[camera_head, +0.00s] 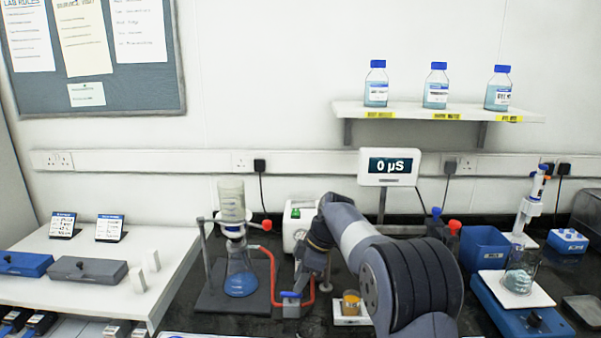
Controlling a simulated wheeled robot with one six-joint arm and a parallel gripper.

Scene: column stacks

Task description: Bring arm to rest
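My arm (411,282) rises from the bottom right, bends at the bench's middle and points down at its end. My gripper (303,284) is low over the bench, close to a small blue-topped fitting (291,296) on the red tubing. The fingers are dark and small here, so I cannot tell whether they are open, shut or touching the fitting. A flask with blue liquid (240,283) stands left of the gripper under a clear cylinder (231,200). A white box with a green switch (298,226) is behind my wrist, partly hidden.
A small cup with orange contents (351,303) stands right of my gripper, close to my arm. A display (390,166) reads 0 µS. A blue bin (484,248) and a blue device with a beaker (519,312) are at right. A wall shelf (410,113) holds three bottles.

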